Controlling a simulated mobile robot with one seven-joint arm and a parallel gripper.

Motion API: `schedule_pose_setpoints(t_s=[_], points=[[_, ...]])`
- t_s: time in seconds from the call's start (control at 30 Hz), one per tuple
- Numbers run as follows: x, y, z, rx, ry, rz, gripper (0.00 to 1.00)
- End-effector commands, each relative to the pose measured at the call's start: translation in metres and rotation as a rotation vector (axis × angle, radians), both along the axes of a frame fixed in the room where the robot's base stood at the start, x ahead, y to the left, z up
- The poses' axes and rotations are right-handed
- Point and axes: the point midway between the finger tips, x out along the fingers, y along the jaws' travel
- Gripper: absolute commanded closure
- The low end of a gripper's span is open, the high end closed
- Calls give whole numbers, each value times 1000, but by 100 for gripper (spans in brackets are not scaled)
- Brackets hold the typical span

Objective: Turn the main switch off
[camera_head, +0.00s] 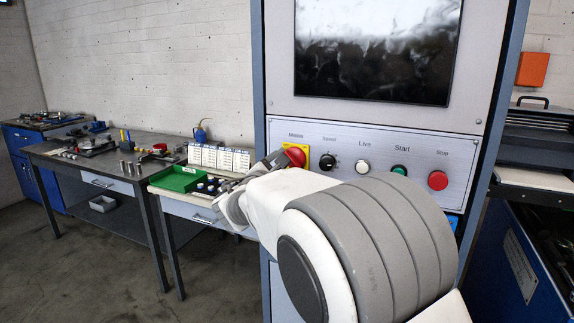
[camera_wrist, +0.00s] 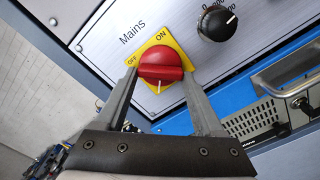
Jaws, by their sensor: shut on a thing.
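The main switch is a red rotary knob (camera_wrist: 161,66) on a yellow plate marked OFF and ON, under the word Mains, in the wrist view. Its raised grip bar lies level across that picture, with a white mark below it. My gripper (camera_wrist: 160,77) has one finger on each side of the bar and is shut on it. In the head view the knob (camera_head: 295,156) shows at the left end of the control panel (camera_head: 335,141). My gripper (camera_head: 272,160) reaches it from the left, and my arm hides part of the panel below.
Right of the switch sit a black Speed dial (camera_head: 327,162), a white Live button (camera_head: 362,167), a green Start button (camera_head: 399,171) and a red Stop button (camera_head: 438,180). A dark screen (camera_head: 378,48) is above. A workbench with a green tray (camera_head: 180,179) stands left.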

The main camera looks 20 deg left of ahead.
Motion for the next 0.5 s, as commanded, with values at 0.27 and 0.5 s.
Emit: schedule_pose_setpoints(t_s=[0.27, 0.5], points=[[0, 0, -1, -2, 2, 0, 1], [0, 0, 0, -1, 1, 1, 0]])
